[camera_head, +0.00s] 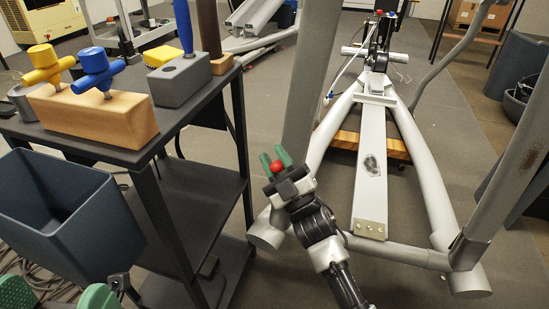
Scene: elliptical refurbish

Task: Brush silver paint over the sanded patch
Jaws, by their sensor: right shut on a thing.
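The sanded patch (371,165) is a small dark, uneven spot on the flat top of the light grey centre beam (370,195) of the elliptical frame. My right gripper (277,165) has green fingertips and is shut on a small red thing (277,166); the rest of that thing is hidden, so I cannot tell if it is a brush. It is left of the beam and apart from the patch. Two green finger pads of my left gripper (57,295) show far apart at the bottom left, with nothing visible between them. I cannot identify the silver paint.
A black cart (120,150) at left carries a wooden block (95,112) with yellow and blue handles, a grey block (179,80), and a grey can (22,100). A blue bin (65,215) is at its front. Grey posts (515,160) rise at right. A wooden support (345,140) lies under the frame.

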